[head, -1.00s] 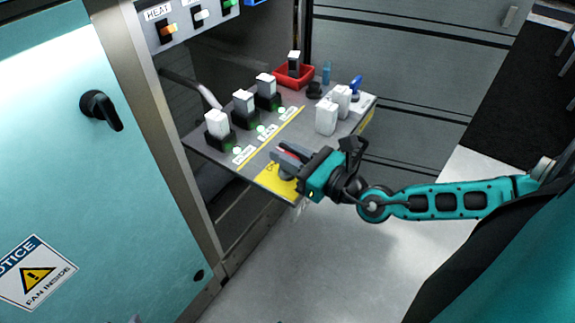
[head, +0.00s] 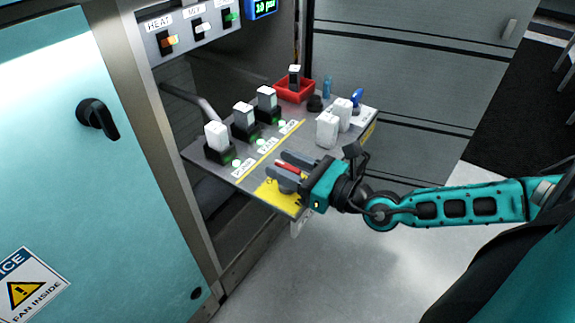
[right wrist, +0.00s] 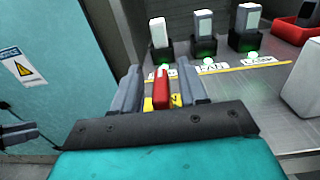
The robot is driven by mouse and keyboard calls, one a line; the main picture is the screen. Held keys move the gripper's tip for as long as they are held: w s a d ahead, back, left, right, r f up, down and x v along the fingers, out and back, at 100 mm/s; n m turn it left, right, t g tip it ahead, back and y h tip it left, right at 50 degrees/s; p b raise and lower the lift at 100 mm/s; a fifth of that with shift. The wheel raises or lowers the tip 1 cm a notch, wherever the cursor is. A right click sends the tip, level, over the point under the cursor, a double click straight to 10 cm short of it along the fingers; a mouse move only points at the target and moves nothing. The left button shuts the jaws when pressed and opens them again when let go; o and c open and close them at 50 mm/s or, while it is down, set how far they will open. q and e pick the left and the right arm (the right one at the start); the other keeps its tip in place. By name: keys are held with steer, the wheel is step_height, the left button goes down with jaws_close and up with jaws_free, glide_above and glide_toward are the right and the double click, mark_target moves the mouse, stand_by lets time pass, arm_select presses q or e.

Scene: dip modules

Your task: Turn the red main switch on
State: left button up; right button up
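The red main switch handle (head: 287,166) is on the yellow plate (head: 272,193) at the near corner of the grey shelf. My right gripper (head: 288,170) is open, with one finger on each side of the red handle. In the right wrist view the red handle (right wrist: 161,88) stands between the two grey fingers, with a narrow gap on both sides. The handle's lower part and base are partly hidden by the gripper. A dark grey part at the left edge of the right wrist view (right wrist: 18,136) looks like my left gripper; its fingers are unclear.
Several black modules with white tops (head: 217,137) and green lights line the shelf (head: 208,158) behind a yellow strip. White blocks (head: 327,130) and a red tray (head: 295,92) are further back. A teal cabinet door (head: 60,170) with a black handle (head: 97,117) stands left.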

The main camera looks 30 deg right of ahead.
steer(key=shift+s+f, duration=0.1)
steer(key=p+v, duration=0.2)
steer(key=v, duration=1)
steer(key=shift+s+d, duration=0.2)
steer(key=shift+s, duration=0.1)
